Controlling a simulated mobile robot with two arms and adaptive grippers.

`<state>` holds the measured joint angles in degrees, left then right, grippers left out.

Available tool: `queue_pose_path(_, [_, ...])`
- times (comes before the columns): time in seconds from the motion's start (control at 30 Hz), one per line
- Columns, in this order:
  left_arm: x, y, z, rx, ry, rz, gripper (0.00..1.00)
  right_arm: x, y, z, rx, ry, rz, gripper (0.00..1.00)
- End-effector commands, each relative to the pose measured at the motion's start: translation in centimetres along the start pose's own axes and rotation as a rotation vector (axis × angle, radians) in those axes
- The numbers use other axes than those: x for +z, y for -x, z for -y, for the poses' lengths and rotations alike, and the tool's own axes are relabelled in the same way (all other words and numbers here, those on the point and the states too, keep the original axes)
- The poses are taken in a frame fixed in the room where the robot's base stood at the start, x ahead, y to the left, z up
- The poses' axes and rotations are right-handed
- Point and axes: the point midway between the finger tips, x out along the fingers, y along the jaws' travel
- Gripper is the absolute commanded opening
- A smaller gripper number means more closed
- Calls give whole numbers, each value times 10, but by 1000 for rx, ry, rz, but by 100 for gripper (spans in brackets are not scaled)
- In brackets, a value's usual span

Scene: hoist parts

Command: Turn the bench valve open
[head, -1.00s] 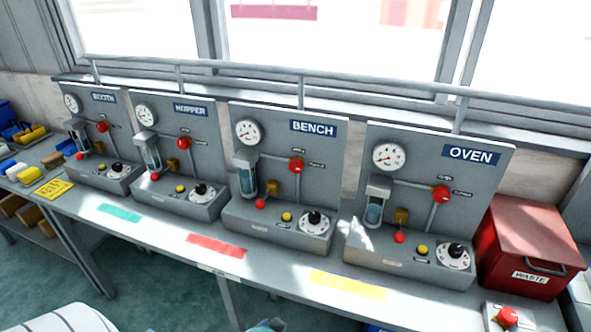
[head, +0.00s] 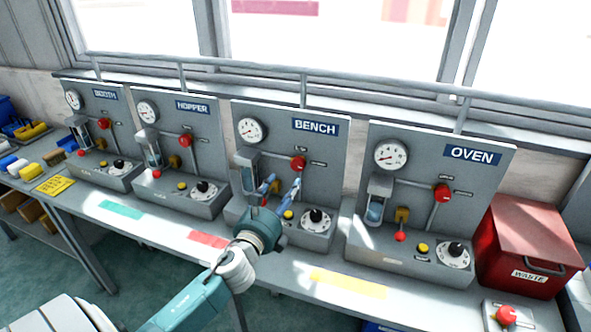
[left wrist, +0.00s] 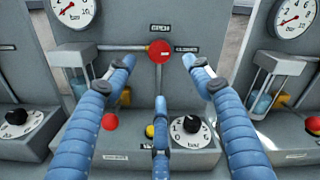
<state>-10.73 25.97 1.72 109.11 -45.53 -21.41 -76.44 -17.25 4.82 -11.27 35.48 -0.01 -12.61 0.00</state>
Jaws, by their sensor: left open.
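The bench panel (head: 275,130) carries a BENCH sign (head: 315,127) and a round red valve knob (head: 298,163). In the left wrist view the bench valve knob (left wrist: 160,50) sits on a pipe junction, with an OPEN label (left wrist: 160,29) above it and a CLOSED label (left wrist: 187,49) to its right. My left gripper (head: 282,183) is open and empty in front of the bench panel, just below the knob. In the left wrist view my left gripper (left wrist: 159,65) has its fingers spread to either side of the knob, apparently not touching it. My right gripper is not in view.
The bench panel also has a gauge (head: 250,130), a black dial (head: 316,217) and a yellow button (left wrist: 150,131). A hopper panel (head: 205,130) stands left and an oven panel (head: 430,150) right, with similar red knobs. A red waste bin (head: 530,240) is far right.

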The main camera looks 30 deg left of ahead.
Motion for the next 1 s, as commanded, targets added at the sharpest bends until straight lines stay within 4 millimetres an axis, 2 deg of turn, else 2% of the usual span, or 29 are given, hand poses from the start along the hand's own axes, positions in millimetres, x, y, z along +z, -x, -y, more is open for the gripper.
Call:
queue_pose_path(0.3, [2,-58,1,3,7,1,52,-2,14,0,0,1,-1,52])
queue_pose_path(0.5, [0,-87,0,3,7,0,52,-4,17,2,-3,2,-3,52])
queue_pose_path(0.7, [0,-98,0,2,7,-1,52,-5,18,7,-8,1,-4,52])
queue_pose_path(0.97, [-1,-99,0,2,8,-1,52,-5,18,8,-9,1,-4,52])
queue_pose_path(1.0, [-1,-99,0,2,8,-1,46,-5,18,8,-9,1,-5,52])
